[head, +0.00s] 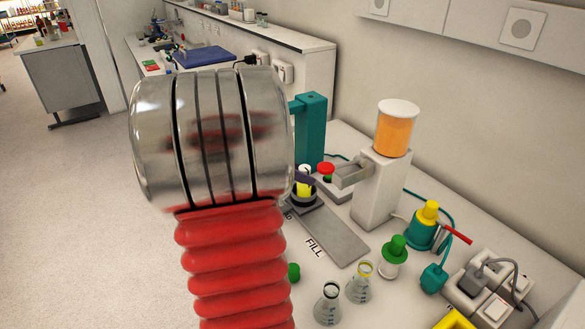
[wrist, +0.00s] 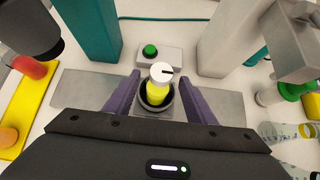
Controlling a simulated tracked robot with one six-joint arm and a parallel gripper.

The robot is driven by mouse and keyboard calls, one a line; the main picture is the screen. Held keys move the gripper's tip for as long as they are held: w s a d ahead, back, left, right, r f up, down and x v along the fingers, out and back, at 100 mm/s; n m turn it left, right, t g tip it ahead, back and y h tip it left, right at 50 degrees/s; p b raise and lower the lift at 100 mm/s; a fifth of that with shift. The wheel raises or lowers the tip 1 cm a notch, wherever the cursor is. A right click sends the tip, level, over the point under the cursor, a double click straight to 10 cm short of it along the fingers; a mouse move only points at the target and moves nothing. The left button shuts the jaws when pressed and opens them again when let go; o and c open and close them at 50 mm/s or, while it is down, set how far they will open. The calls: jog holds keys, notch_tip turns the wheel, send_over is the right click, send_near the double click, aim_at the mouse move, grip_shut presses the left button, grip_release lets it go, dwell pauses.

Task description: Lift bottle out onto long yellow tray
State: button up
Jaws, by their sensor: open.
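A small bottle with a white cap (wrist: 161,72) and yellow contents stands in a round dark holder (wrist: 170,106) in the wrist view. In the head view the bottle (head: 303,189) shows partly beside my arm, in the holder on a grey plate. My gripper (wrist: 160,82) is open, with one purple finger on each side of the bottle; I cannot tell whether they touch it. A long yellow tray (wrist: 38,112) lies at the left of the wrist view, with a red-topped item and an orange item on it.
A teal post (head: 310,130) and a grey dispenser (head: 377,190) with an orange jar flank the holder. A box with a green button (wrist: 150,50) is behind it. Flasks (head: 328,300), a green-capped bottle (head: 394,257) and a power strip (head: 485,285) occupy the right side.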

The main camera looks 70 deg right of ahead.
jog(key=shift+x, duration=1.45)
jog(key=c, duration=1.2)
jog(key=shift+o, duration=0.2)
jog(key=shift+r, duration=0.85)
jog(key=shift+r, duration=0.7)
jog(key=shift+r, duration=0.15)
